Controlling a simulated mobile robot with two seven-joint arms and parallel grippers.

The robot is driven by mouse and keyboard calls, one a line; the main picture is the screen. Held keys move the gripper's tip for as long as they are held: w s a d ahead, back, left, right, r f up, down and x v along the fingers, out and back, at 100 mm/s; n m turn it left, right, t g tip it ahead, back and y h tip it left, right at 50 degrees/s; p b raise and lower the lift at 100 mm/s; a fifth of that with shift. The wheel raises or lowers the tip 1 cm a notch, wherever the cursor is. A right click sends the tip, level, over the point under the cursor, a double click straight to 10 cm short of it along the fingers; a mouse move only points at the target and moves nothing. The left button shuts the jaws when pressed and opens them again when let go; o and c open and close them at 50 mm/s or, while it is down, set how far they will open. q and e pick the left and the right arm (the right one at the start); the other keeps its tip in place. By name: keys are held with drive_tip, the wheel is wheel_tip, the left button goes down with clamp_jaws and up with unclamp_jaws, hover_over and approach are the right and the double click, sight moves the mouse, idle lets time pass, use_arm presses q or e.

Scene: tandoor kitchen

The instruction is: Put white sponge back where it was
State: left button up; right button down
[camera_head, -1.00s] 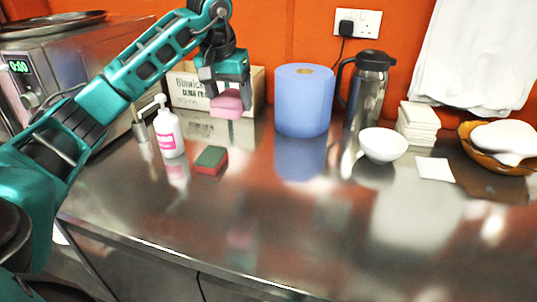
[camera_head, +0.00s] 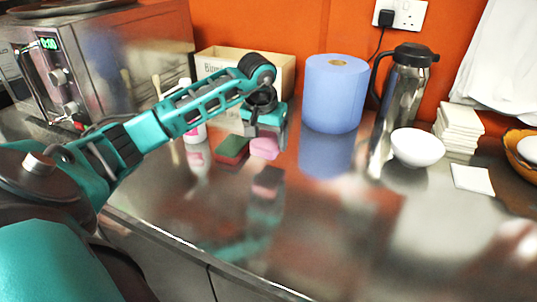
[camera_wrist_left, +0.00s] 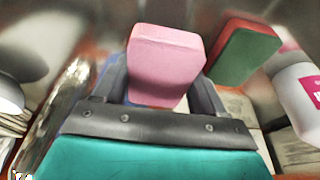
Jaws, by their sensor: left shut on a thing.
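My left gripper (camera_head: 264,136) is shut on a pink sponge (camera_head: 265,149) and holds it low over the steel counter, with its reflection just below. In the left wrist view the pink sponge (camera_wrist_left: 165,62) sits between the two fingers. A red and green sponge (camera_head: 231,150) lies on the counter just left of the held one; it also shows in the left wrist view (camera_wrist_left: 243,52). I see no sponge that is clearly white. A flat white square (camera_head: 472,178) lies by a stack of white squares (camera_head: 459,128) at the right. My right gripper is not in view.
A cardboard box (camera_head: 225,62), a blue roll (camera_head: 334,95) and a steel jug (camera_head: 408,80) stand along the back. A white bowl (camera_head: 417,148) is right of centre. The front middle of the counter is clear.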

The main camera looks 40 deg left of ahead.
sight(268, 164)
use_arm(q)
drive_tip(key=shift+f, duration=2.4)
drive_tip(key=shift+f, duration=0.15)
drive_tip(key=o, duration=1)
drive_tip(key=v, duration=1.1)
drive_tip(key=shift+r, duration=0.2)
drive_tip(key=shift+s+r, duration=0.15)
drive_tip(key=shift+r, duration=0.3)
